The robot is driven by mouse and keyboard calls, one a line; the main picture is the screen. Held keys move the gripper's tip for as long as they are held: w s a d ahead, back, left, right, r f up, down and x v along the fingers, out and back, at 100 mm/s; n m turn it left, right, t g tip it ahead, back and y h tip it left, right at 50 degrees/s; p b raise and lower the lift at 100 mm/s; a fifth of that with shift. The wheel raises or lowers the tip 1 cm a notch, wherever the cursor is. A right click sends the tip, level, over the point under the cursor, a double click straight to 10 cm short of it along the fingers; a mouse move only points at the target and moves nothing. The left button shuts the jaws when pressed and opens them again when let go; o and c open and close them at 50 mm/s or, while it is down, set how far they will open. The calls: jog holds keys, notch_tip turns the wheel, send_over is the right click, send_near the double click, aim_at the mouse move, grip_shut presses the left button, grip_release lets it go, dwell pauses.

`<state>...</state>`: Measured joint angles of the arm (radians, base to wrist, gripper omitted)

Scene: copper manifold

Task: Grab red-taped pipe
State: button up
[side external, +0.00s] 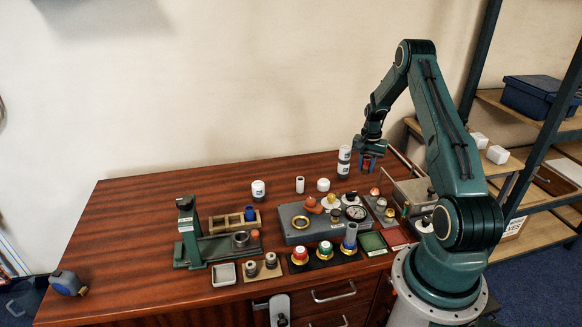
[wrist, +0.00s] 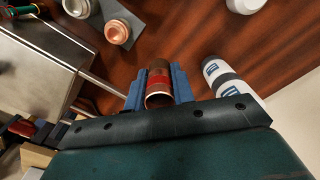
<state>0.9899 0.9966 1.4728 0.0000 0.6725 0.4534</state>
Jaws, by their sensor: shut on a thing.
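In the wrist view my gripper (wrist: 159,90) is shut on a copper pipe wrapped in red tape (wrist: 158,84), with one blue jaw on each side of it. The pipe's open end faces the camera. In the side external view my gripper (side external: 370,163) is at the right rear of the table, and the red-taped pipe shows only as a small reddish patch between the jaws. I cannot tell whether the pipe's lower end touches the table.
A white bottle with a grey band (side external: 344,162) stands close beside my gripper. A metal box (side external: 408,193) is on the other side. A grey fixture block (side external: 300,235) with a gauge (side external: 356,213) sits mid-table. A green vise (side external: 190,235) stands left. The table's left rear is clear.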

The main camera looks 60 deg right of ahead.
aim_at(367, 158)
notch_tip(367, 158, up, 13)
jog(key=shift+f, duration=0.1)
dwell(0.7)
